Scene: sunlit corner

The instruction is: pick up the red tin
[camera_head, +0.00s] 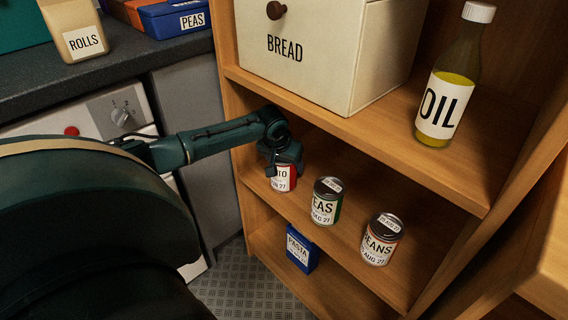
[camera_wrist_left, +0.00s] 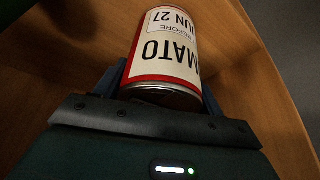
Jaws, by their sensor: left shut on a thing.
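The red tin (camera_head: 284,180) is on the middle shelf (camera_head: 330,258) of the wooden shelf unit, at its left end. Its white label reads in part "TO" and "27". In the left wrist view the tin (camera_wrist_left: 166,50) fills the upper middle, with "MATO" and "JUN 27" on the label. My left gripper (camera_head: 284,168) is around the tin from above and shut on it, hiding its top in the head view. In the wrist view a dark finger shows on either side of the tin. My right gripper is in neither view.
A peas tin (camera_head: 326,202) and a beans tin (camera_head: 381,240) stand to the right on the same shelf. A bread box (camera_head: 310,55) and an oil bottle (camera_head: 445,95) stand on the shelf above. A blue pasta box (camera_head: 302,250) is below.

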